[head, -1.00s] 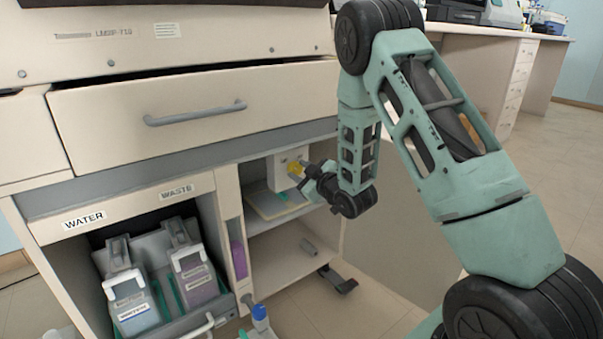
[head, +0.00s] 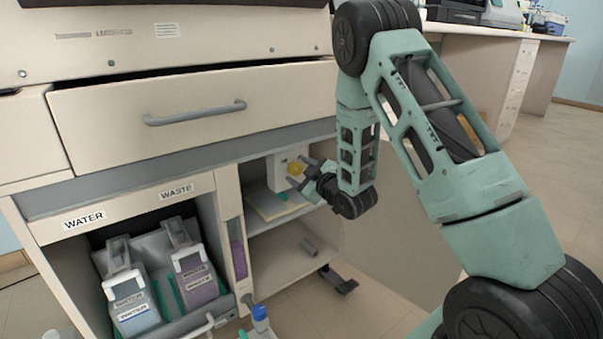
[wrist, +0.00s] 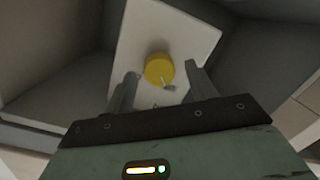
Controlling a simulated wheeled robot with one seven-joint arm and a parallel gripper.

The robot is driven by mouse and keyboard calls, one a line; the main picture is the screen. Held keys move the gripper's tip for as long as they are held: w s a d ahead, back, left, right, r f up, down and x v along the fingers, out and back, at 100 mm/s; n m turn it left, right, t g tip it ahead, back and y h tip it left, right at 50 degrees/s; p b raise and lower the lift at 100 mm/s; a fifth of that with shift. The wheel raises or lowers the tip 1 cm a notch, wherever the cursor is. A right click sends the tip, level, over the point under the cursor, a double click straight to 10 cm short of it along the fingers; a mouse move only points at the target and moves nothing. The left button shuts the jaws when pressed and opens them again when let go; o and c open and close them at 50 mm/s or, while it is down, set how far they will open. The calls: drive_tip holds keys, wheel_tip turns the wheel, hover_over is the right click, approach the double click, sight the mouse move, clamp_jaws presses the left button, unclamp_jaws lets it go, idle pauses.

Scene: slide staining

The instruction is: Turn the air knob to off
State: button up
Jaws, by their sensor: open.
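The yellow air knob (head: 295,168) is on a white panel box (head: 280,172) inside the open right compartment of the cabinet. In the wrist view the round yellow knob (wrist: 159,68) shows ahead of and between the fingers, with a small metallic piece at its lower right. My gripper (head: 304,174) is open in front of the knob, and nothing is held. In the wrist view its two fingers (wrist: 160,85) stand apart, with the knob beyond their tips. Any marking for the knob's setting is too small to read.
A shelf with a pale tray (head: 280,204) lies below the panel box. The left compartment holds a water container (head: 133,300) and a waste container (head: 196,275). A closed drawer (head: 200,105) is above. A small bottle with a blue cap (head: 260,316) stands low in front.

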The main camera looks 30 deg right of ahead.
drive_tip(key=s+r+p, duration=0.1)
drive_tip(key=s+p, duration=1)
drive_tip(key=s, duration=0.6)
drive_tip(key=shift+s+d+r+p, duration=0.2)
drive_tip(key=shift+d+r+p, duration=0.05)
drive_tip(key=shift+r+p, duration=0.15)
